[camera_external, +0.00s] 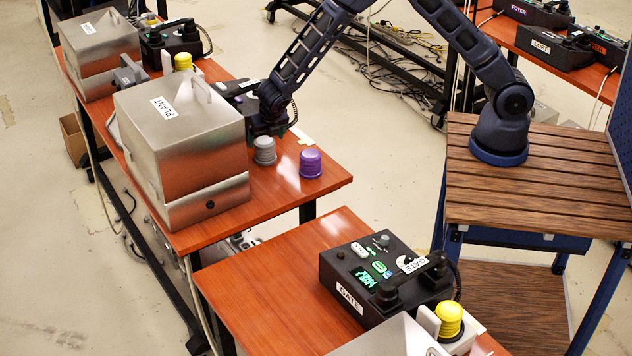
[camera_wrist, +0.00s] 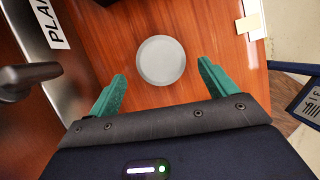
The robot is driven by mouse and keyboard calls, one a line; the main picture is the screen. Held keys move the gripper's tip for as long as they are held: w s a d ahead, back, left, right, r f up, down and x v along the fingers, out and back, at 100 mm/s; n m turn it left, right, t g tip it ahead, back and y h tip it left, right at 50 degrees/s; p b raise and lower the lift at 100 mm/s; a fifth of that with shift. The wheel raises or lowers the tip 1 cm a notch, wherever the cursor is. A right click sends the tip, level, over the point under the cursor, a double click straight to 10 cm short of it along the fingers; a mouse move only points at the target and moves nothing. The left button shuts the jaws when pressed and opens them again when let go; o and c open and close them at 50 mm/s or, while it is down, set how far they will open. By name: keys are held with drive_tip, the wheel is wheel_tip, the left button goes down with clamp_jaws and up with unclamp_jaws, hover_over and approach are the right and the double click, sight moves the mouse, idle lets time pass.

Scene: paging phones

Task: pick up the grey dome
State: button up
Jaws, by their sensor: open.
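The grey dome (camera_external: 264,151) stands on the red-brown table beside the metal PLANT box. In the wrist view the grey dome (camera_wrist: 161,62) shows from above as a round grey disc. It lies ahead of and between the two green fingers. My gripper (camera_external: 270,128) is just above and behind the dome in the external view. In the wrist view my gripper (camera_wrist: 160,80) is open, with nothing between its fingers. The fingers appear apart from the dome.
A purple dome (camera_external: 311,163) stands right of the grey one, near the table edge. The metal PLANT box (camera_external: 180,145) stands close on the left. A yellow dome (camera_external: 183,62) stands farther back. A black GATE phone (camera_external: 345,270) sits on the nearer table.

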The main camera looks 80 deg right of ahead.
sight(265, 140)
drive_tip(key=shift+d+x, duration=0.2)
drive_tip(key=shift+x, duration=1.25)
drive_tip(key=shift+d+x, duration=0.15)
drive_tip(key=shift+x, duration=1.3)
drive_tip(key=shift+w+r, duration=0.1)
drive_tip(key=shift+r, duration=0.05)
drive_tip(key=shift+c, duration=0.4)
drive_tip(key=c, duration=1)
